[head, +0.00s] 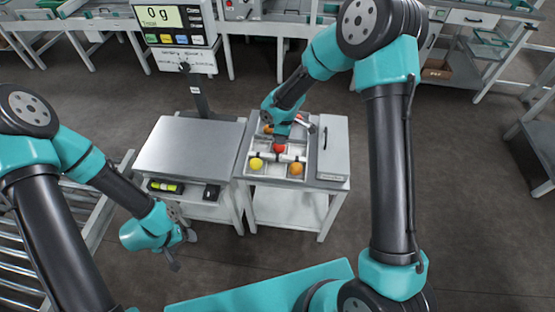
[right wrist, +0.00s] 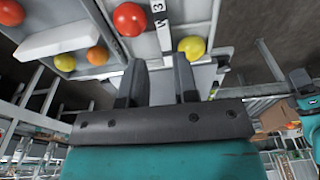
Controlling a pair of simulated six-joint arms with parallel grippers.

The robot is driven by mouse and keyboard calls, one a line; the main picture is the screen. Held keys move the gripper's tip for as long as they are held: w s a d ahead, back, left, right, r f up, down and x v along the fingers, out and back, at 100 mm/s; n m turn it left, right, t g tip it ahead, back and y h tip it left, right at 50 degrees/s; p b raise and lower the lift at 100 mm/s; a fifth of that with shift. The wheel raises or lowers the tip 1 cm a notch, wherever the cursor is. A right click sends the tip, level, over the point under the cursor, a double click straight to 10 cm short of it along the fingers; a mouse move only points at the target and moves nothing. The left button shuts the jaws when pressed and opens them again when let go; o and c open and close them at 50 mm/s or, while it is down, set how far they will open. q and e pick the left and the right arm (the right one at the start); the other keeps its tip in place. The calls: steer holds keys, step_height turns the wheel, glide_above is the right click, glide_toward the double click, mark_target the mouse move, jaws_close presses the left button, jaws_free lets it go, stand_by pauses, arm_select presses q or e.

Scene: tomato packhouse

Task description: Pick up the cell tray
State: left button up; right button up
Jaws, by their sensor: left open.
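The cell tray (head: 277,178) is a pale divided tray on the right-hand steel stand, with yellow, orange and red tomatoes in its cells. A red tomato (head: 279,148) sits near its middle, a yellow one (head: 256,163) at front left and an orange one (head: 296,169) at front right. My right gripper (head: 284,136) is over the tray and hides part of its back. In the right wrist view its fingers (right wrist: 159,75) are apart with nothing clearly between them; the tray wall (right wrist: 165,28) shows just beyond. My left gripper (head: 180,254) is open and empty, left of and below the steel stands.
A bare steel platform (head: 190,147) stands left of the tray, with a scale display (head: 176,17) reading 0 g on a post behind. A grey lidded box (head: 333,148) stands right of the tray. A roller conveyor (head: 22,238) is at far left. Work tables line the back.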

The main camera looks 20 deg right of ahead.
glide_above(278, 156)
step_height(278, 156, down, 6)
steer(key=shift+f, duration=0.25)
steer(key=shift+a+f, duration=0.1)
steer(key=shift+f, duration=2.5)
steer(key=shift+f, duration=0.25)
steer(key=shift+c, duration=0.2)
jaws_close()
